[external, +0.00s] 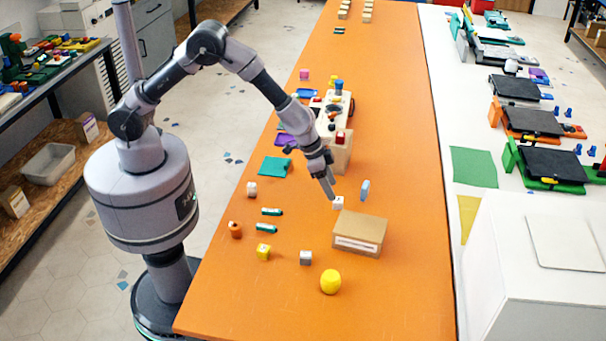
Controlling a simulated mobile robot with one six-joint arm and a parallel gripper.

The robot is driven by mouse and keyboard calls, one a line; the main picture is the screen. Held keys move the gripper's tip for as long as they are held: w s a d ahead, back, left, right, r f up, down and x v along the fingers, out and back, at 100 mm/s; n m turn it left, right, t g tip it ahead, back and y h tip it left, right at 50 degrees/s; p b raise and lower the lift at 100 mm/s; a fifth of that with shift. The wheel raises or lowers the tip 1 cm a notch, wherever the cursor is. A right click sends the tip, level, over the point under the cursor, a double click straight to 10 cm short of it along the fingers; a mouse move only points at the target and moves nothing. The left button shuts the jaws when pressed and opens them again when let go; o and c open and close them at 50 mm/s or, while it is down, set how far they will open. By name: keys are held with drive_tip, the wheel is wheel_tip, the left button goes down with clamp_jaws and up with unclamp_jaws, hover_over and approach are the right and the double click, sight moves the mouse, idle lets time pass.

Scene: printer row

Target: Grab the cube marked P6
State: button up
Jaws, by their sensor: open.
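My gripper (331,194) is low over the orange table (400,300), with its fingertips at or just above a small white cube (338,203). I cannot tell whether they touch it. My gripper is open. Other small cubes are a white one (252,189) to the left, a yellow one (264,252) and a grey one (306,258) nearer the front. The marks on the cubes are too small to read, so I cannot tell which is P6.
A cardboard box (360,233) stands just in front of the white cube at my gripper. A blue upright piece (365,189) is right of it. A yellow rounded object (330,281) and teal tubes (267,228) lie nearer the front. The table's right side is clear.

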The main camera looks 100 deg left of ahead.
sight(338, 203)
drive_tip(key=b+x, duration=0.2)
drive_tip(key=x, duration=0.4)
drive_tip(key=shift+a, duration=0.1)
drive_tip(key=shift+r, duration=0.15)
clamp_jaws()
